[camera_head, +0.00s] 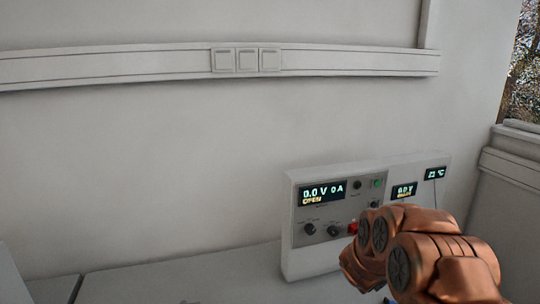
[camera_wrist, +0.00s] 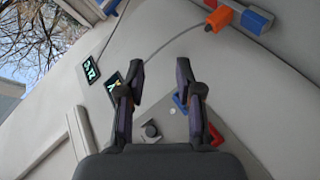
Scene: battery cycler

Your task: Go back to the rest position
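The battery cycler (camera_head: 320,258) stands on the bench against the wall. Its left display (camera_head: 322,193) reads 0.0 V and 0 A with OPEN below. A smaller display (camera_head: 404,190) sits to its right. My copper-coloured arm covers the panel's lower right part in the head view, and my gripper does not show there. In the wrist view my gripper (camera_wrist: 164,88) is open, with nothing between its two dark fingers. The panel (camera_wrist: 160,125) shows behind and between the fingers, with a dark knob (camera_wrist: 151,130) and blue and red parts (camera_wrist: 182,102) near the right finger.
A wall rail (camera_head: 120,68) with several square covers (camera_head: 246,60) runs above. A window (camera_head: 522,75) is at the right. In the wrist view a cable (camera_wrist: 168,45) leads to an orange clip (camera_wrist: 219,18) by a blue block (camera_wrist: 256,21).

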